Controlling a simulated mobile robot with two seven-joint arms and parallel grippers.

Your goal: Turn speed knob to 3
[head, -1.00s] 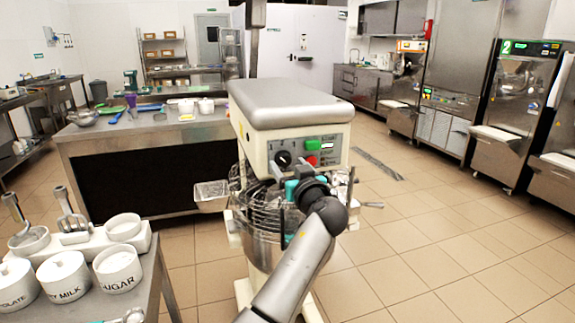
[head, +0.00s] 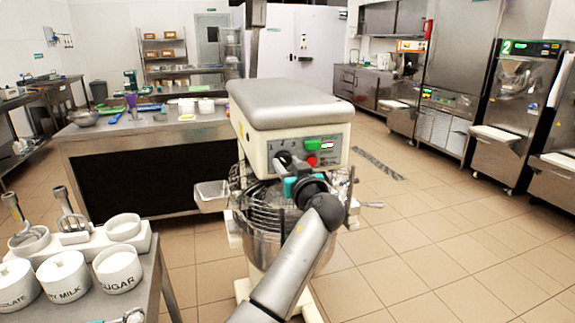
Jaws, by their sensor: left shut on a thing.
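The planetary mixer (head: 290,103) stands in the middle of the head view, with a grey top and a cream control panel. The black speed knob (head: 283,158) is on the left of the panel, mostly hidden by my gripper. The numbers around it are too small to read surely. A green button (head: 313,145) and a red button (head: 311,161) sit to its right. My left gripper (head: 288,168), with teal parts, is at the panel and shut on the knob; its fingertips are largely hidden by its own wrist. My right gripper is not in view.
The wire guard and steel bowl (head: 262,235) are below the mixer head, close to my forearm. A side table at the lower left holds white tubs, one marked sugar (head: 118,268). A steel counter (head: 150,165) stands behind. The floor at right is clear.

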